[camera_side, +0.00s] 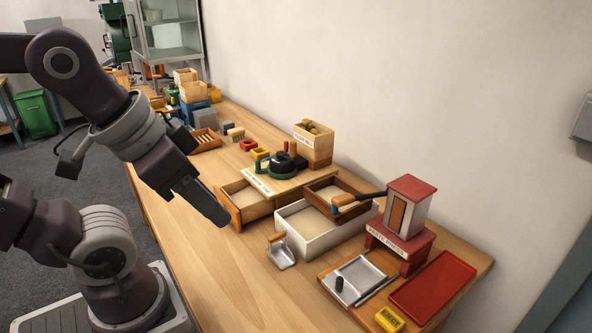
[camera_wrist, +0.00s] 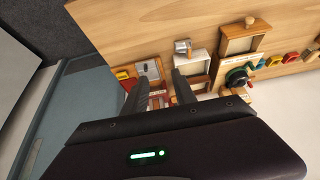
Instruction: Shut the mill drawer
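The mill (camera_side: 282,165), with a dark round top and green parts, stands on a labelled wooden base. Its wooden drawer (camera_side: 262,208) is pulled out toward the table's front, with pale meal inside. In the wrist view the open drawer (camera_wrist: 241,46) lies at upper right, with a round knob on its front, and the mill (camera_wrist: 237,77) is below it. My gripper (camera_side: 222,220) is in front of the drawer in the side view, seemingly above the table. In the wrist view its two fingers (camera_wrist: 157,95) are apart with nothing held. Contact with the drawer is not visible.
A white bin (camera_side: 298,226) of pale meal and a brown sieve tray (camera_side: 325,205) stand right of the drawer. A metal scoop (camera_side: 281,254) lies in front. The red-roofed paste press (camera_side: 405,222) and red tray (camera_side: 433,285) are farther right. Bare table lies at front left.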

